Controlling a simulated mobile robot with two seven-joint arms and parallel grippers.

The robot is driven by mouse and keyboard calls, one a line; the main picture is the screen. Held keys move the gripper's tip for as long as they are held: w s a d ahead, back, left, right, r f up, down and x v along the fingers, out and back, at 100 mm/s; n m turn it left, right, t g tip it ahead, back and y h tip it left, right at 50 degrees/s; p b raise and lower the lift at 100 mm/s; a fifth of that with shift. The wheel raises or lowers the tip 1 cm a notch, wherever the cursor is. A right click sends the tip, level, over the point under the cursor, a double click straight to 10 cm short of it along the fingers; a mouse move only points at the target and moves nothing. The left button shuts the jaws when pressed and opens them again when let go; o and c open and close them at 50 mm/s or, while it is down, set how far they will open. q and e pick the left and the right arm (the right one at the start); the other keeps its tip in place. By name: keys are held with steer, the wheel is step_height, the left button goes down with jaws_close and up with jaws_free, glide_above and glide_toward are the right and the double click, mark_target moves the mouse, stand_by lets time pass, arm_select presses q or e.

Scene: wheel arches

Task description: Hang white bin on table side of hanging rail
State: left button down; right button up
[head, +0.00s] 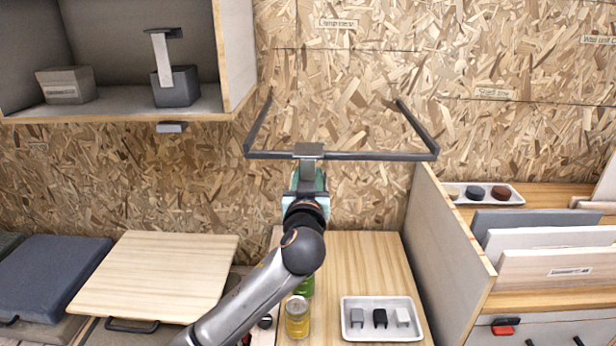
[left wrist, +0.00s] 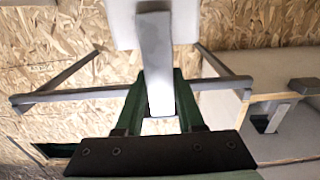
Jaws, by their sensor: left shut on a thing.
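The hanging rail (head: 370,156) is a dark bar held out from the wall by two arms; it crosses the left wrist view (left wrist: 80,96). My left gripper (head: 308,182), with green fingers, is shut on the grey strap of the white bin (left wrist: 125,25). The strap's flat top (head: 309,149) is at the rail's middle in the head view, with the strap on the near side. The bin body is hidden behind my gripper and arm in the head view. I cannot tell whether the hook rests on the rail. My right gripper is out of view.
A wall cabinet (head: 240,60) at the upper left holds a dark bin (head: 178,86) and a grey box (head: 66,85). Below are a wooden table (head: 360,255), a white tray (head: 382,333) with small pieces, and a yellow can (head: 297,318). A divider (head: 440,240) stands at right.

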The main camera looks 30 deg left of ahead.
arm_select(q)
steer(key=shift+c, duration=2.2)
jaws_free()
steer(key=b+v, duration=0.2)
steer(key=v, duration=1.1)
steer(key=d+f+m+g+h+p, duration=0.1)
steer(key=d+f+m+h, duration=0.3)
steer(key=f, duration=0.7)
steer(key=d+f+m+g+h+p, duration=0.1)
steer(key=d+f+m+g+h, duration=0.2)
steer(key=f, duration=0.9)
steer(key=s+d+f+g+h, duration=0.1)
steer(key=s+d+f+h, duration=0.1)
steer(key=s+f, duration=0.6)
steer(key=s+d+f+m+g+h, duration=0.1)
steer(key=s+f+h, duration=0.1)
steer(key=s+f, duration=0.6)
steer(key=shift+d+f+h+p, duration=0.3)
steer(key=shift+d+f+p, duration=0.1)
steer(key=shift+f, duration=0.15)
